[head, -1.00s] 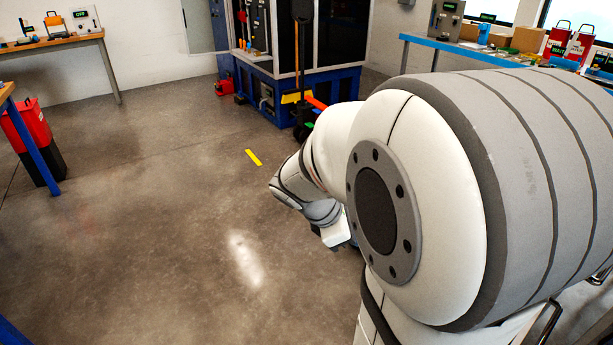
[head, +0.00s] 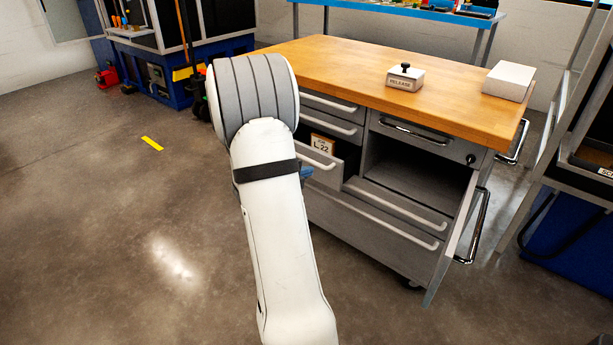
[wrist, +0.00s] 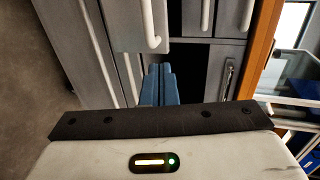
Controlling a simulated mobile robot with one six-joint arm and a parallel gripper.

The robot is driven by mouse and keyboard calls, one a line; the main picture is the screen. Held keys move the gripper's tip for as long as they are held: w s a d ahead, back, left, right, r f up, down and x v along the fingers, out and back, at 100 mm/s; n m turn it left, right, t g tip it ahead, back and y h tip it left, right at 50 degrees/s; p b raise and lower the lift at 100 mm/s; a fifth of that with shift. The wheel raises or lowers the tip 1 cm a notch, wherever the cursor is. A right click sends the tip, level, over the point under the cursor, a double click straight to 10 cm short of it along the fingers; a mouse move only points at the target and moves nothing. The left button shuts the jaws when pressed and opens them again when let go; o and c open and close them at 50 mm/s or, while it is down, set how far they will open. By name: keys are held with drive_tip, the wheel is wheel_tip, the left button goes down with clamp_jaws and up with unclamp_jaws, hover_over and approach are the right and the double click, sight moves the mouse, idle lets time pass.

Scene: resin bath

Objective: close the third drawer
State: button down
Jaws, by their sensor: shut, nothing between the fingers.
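The third drawer (head: 326,172) of the grey cabinet's left column is pulled out in the head view, with a light bar handle across its front. A card reading "L 22" (head: 323,146) shows inside it. In the wrist view, a drawer front (wrist: 132,14) with a bent-ended handle stands out next to a dark gap. My gripper (wrist: 161,70) has its blue fingers together with nothing between them, close to that front's edge. I cannot tell whether they touch it. In the head view, only a bit of blue finger (head: 306,172) shows beside the drawer; my arm hides the rest.
The cabinet has a wooden top (head: 330,62) carrying a RELEASE button box (head: 405,80) and a white box (head: 508,80). An open compartment (head: 415,180) and a swung-out door (head: 458,240) are at its right.

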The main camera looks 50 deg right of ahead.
drive_tip(key=b, duration=0.4)
approach(334, 159)
drive_tip(key=x, duration=0.5)
drive_tip(key=shift+s+f, duration=0.15)
drive_tip(key=shift+f, duration=0.2)
drive_tip(key=shift+d+r, duration=0.15)
drive_tip(key=shift+d, duration=0.45)
